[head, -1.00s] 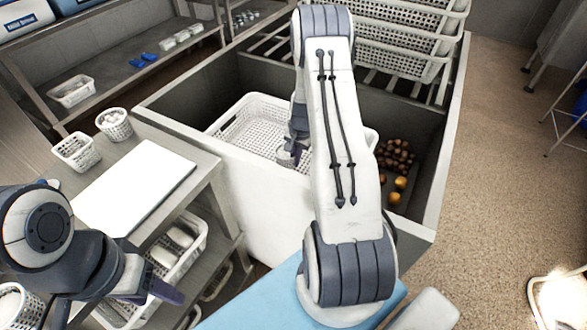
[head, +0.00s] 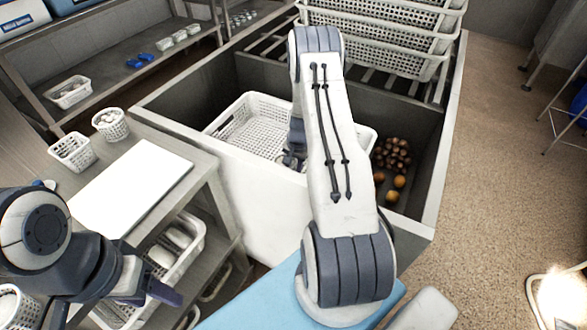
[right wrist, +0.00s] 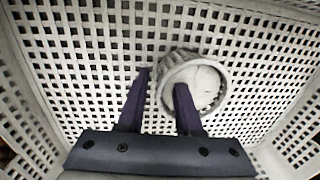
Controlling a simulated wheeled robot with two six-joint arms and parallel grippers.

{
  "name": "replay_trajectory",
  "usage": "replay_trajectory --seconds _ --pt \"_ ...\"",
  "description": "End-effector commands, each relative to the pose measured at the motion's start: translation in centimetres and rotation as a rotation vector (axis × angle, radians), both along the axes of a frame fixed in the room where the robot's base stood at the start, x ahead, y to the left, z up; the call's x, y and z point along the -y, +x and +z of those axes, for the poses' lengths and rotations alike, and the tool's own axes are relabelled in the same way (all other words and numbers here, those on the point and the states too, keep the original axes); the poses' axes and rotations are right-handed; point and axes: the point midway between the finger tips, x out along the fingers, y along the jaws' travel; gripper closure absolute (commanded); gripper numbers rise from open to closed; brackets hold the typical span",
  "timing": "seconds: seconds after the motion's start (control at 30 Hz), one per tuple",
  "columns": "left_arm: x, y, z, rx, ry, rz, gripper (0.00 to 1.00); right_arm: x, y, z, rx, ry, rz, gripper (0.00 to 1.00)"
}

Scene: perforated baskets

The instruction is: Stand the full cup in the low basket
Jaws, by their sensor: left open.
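The low basket (head: 246,122) is a white perforated tray inside a grey-walled bin, partly hidden by my right arm. The cup (right wrist: 205,84) is round with a ribbed side and a pale filling, and is inside the basket over its perforated floor. It looks slightly tilted in the right wrist view; I cannot tell if it stands flat. My right gripper (right wrist: 162,84) is open at the cup, one finger outside its left rim, the other overlapping its mouth. In the head view the right gripper (head: 291,158) is low in the basket. My left gripper (head: 152,290) is open and empty at lower left.
Brown round items (head: 392,152) and orange fruit (head: 397,182) lie in the bin right of my arm. Stacked baskets (head: 385,40) stand behind. A white board (head: 130,185) and two small baskets (head: 72,152) are on the left table.

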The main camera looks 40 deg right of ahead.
Motion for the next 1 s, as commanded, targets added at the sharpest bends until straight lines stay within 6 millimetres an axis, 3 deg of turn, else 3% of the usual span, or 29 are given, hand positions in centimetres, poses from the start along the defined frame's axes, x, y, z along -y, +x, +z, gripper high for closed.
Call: replay_trajectory --seconds 0.2,0.37,0.7,1.0 --pt "0.0 0.0 0.1 0.0 0.0 0.0 0.4 0.0 0.0 0.1 0.0 0.0 0.0 0.66" --pt "0.0 0.0 0.3 0.0 0.0 0.0 0.4 0.1 0.0 1.4 0.002 -0.001 0.0 0.66" --pt "0.0 0.0 0.6 0.0 0.0 0.0 0.4 0.4 -0.7 8.5 0.005 -0.003 -0.002 0.66" --pt "0.0 0.0 0.7 0.0 0.0 0.0 0.4 0.5 -1.1 12.0 0.0 -0.001 0.0 0.66"
